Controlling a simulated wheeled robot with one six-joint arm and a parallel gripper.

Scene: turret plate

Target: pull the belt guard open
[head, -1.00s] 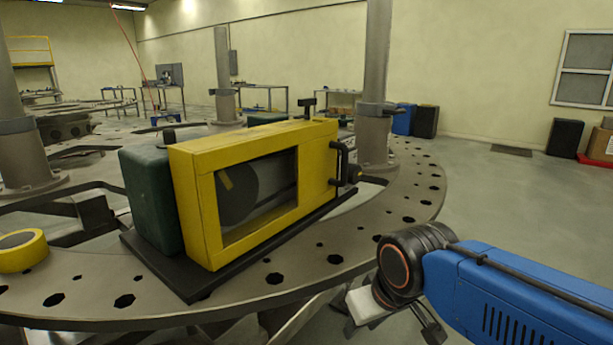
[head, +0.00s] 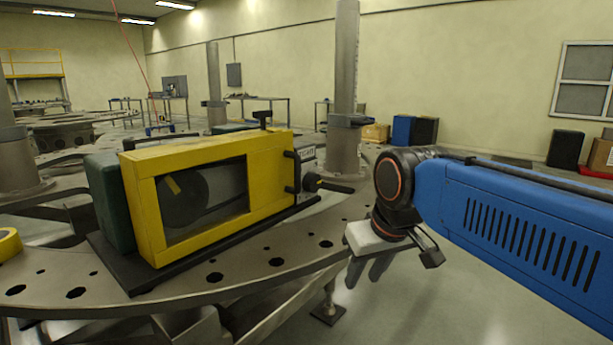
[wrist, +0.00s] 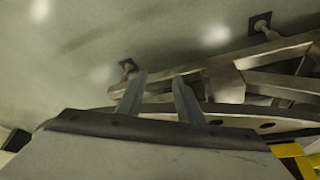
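The yellow belt guard (head: 205,237), with a dark window, stands on a black base on the round turret plate (head: 240,272). It looks closed against the machine. A black handle (head: 292,171) is on its right end face. My gripper (head: 368,270) hangs fingers-down to the right of the plate's rim, below the handle's height and apart from it. In the wrist view its two fingers (wrist: 158,96) are spread with nothing between them. A yellow piece, perhaps the guard, shows at that view's lower right.
A black lever (head: 335,187) sticks out right of the handle. A grey column (head: 345,90) rises behind it. A dark green housing (head: 106,200) backs the guard. A yellow roll (head: 8,243) lies at the left. The floor right of the plate is open.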

